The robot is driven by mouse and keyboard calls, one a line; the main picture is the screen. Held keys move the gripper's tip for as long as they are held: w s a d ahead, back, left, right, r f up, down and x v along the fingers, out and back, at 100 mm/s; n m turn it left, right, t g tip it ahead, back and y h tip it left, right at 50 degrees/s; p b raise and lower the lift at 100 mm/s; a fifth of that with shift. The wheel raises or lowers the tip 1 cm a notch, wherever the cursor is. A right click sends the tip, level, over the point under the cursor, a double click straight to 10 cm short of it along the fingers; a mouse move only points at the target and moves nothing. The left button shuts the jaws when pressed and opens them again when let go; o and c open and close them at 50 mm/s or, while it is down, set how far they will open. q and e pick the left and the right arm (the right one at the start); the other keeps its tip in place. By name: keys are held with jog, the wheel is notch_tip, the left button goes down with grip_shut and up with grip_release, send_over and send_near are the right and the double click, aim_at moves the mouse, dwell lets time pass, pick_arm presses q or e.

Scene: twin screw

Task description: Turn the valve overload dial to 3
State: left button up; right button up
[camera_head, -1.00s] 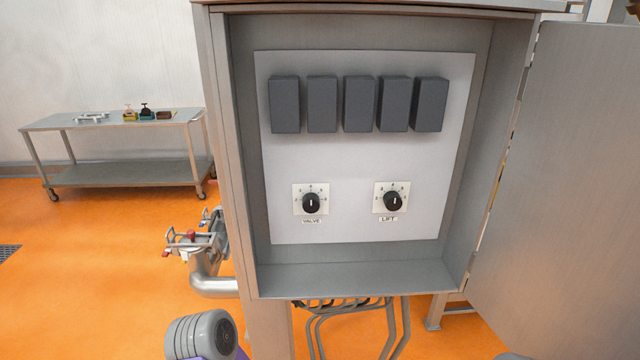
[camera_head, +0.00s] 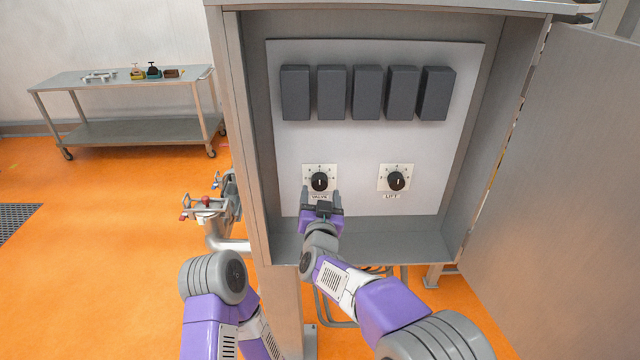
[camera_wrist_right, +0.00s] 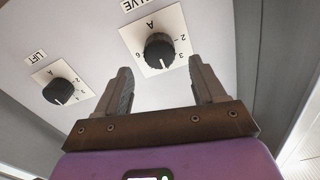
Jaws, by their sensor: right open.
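The valve dial (camera_head: 319,181) is a black round knob on a white square scale plate, above a "VALVE" label, low on the panel inside the open cabinet. It also shows in the right wrist view (camera_wrist_right: 158,52), upside down, with its white mark near the 3 there. My right gripper (camera_head: 321,194) is open just in front of and below the valve dial. In the right wrist view its two fingers (camera_wrist_right: 166,88) are spread and empty, apart from the knob. My left arm shows at the lower left, but its gripper is not in view.
The lift dial (camera_head: 396,181) sits to the right of the valve dial. Several dark grey boxes (camera_head: 366,93) line the panel above. The cabinet door (camera_head: 560,170) stands open at right. A steel table (camera_head: 130,78) stands at the far left.

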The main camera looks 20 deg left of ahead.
aim_at(319, 185)
jog(key=shift+p+x, duration=0.45)
jog(key=shift+x, duration=2.1)
jog(key=c, duration=1)
jog(key=n+p, duration=0.2)
jog(key=n, duration=0.2)
jog(key=shift+a, duration=0.1)
jog(key=shift+n+p, duration=0.9)
jog(key=shift+n, duration=1.5)
